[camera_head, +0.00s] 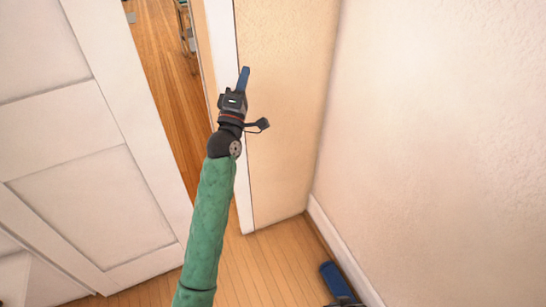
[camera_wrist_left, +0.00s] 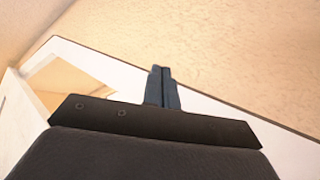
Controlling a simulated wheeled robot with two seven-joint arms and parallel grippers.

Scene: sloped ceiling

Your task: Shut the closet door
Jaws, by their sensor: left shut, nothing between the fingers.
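The white panelled door (camera_head: 95,165) fills the left of the head view and stands open. A gap showing wood floor lies between its edge and the white door frame (camera_head: 222,45). My left gripper (camera_head: 244,78) is shut and empty, in front of the frame and the beige wall beside it, to the right of the door's edge. In the left wrist view its blue fingers (camera_wrist_left: 162,86) are together, with the white frame behind them. A blue piece with a dark base at the bottom right looks like my right gripper (camera_head: 335,280); its jaws cannot be made out.
A beige wall (camera_head: 285,100) and a pale wall (camera_head: 440,130) meet in a corner on the right, with a white baseboard (camera_head: 340,250). Wood floor (camera_head: 275,265) is clear below. Beyond the gap, a metal-legged item (camera_head: 187,30) stands on the floor.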

